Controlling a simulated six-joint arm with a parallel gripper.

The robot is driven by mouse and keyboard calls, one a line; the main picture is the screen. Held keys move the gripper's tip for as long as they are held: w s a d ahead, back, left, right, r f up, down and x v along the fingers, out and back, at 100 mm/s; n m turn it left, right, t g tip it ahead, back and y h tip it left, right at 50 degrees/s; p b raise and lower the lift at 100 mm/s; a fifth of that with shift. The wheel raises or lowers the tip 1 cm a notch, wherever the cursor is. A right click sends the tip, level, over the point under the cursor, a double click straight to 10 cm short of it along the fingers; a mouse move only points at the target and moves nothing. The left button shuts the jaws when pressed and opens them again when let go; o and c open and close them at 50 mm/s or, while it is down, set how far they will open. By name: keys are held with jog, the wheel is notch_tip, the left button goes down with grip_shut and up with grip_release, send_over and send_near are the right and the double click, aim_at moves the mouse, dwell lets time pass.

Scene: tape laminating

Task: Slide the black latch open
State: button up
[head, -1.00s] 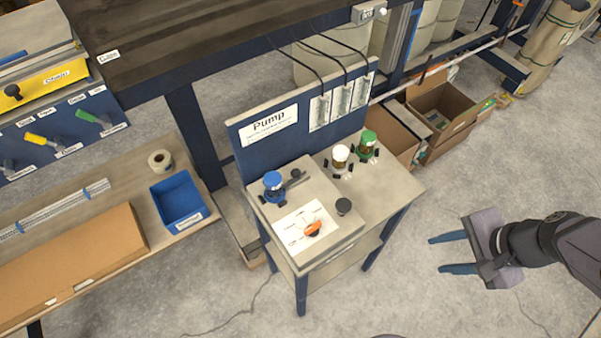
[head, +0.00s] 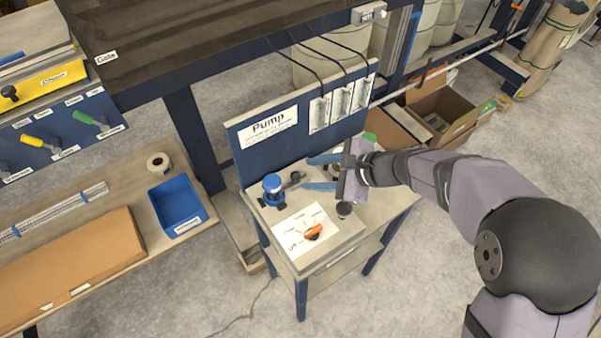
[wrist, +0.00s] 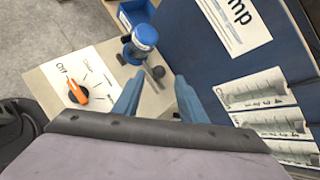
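A small dark piece with a rounded knob, which looks like the black latch (head: 295,176), sits beside the blue-capped bottle (head: 272,187) on the pump table. In the wrist view the dark round knob (wrist: 158,71) shows just beyond and between my fingertips. My gripper (head: 309,173) is open, its two blue fingers apart and pointing at the knob. Nothing is seen between the fingers in its grasp (wrist: 155,80). I cannot tell whether they touch the latch, or how far it is slid.
An orange dial (head: 313,232) on a white label and a black knob (head: 344,209) are on the same tabletop. The blue Pump panel (head: 245,155) stands upright behind. The green-capped bottle (head: 369,138) is mostly hidden by my gripper, and the white-capped one is hidden.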

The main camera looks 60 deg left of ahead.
aim_at(297, 175)
jog(key=shift+p+x, duration=0.55)
jog(key=shift+x, duration=2.25)
